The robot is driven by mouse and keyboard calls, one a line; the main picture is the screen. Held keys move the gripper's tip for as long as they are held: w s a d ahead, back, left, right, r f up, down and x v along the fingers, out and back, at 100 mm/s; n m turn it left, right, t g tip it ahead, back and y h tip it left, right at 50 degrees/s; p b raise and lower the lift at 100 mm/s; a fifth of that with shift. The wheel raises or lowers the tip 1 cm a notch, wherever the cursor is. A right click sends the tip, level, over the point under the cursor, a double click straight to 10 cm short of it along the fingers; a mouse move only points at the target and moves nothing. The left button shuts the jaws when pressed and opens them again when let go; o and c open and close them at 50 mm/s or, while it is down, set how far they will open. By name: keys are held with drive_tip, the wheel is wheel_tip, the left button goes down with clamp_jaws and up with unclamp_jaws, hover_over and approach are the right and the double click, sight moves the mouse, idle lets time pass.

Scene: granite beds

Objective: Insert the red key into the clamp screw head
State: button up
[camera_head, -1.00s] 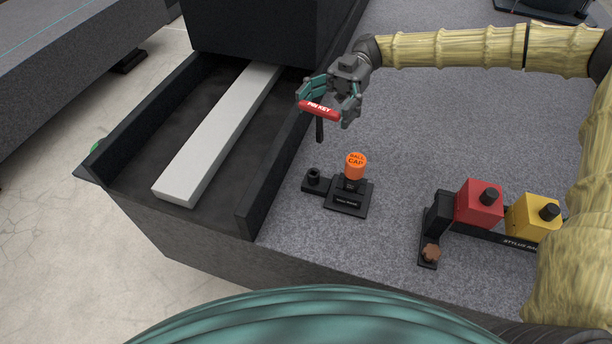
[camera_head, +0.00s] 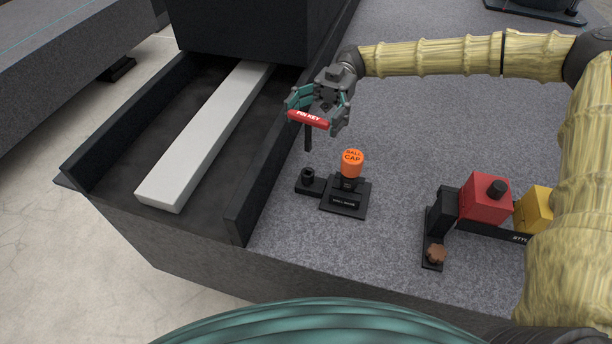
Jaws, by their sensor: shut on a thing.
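The red key (camera_head: 308,119), lettered "PIN KEY", has a red crosswise handle and a thin black shaft (camera_head: 307,138) pointing down. My gripper (camera_head: 318,110) is shut on the handle and holds the key upright in the air. The shaft's lower end shows just above a small black socket (camera_head: 308,175) in the picture, apart from it. A brown knob (camera_head: 435,254) sits on the foot of a black rack at the right. I cannot tell for sure which part is the clamp screw head.
A red block (camera_head: 485,199) and a yellow block (camera_head: 534,210) sit on the rack. A walled trough holds a pale bar (camera_head: 205,140) at left. Bare granite lies behind the ball cap.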

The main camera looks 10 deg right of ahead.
drive_tip(key=shift+f+b, duration=2.05)
drive_tip(key=shift+f, duration=0.75)
drive_tip(key=shift+b, duration=0.6)
drive_tip(key=shift+f+b, duration=1.5)
drive_tip(key=shift+f, duration=0.45)
drive_tip(key=o, duration=1)
drive_tip(key=shift+b+v, duration=0.75)
drive_tip(key=shift+v, duration=1.75)
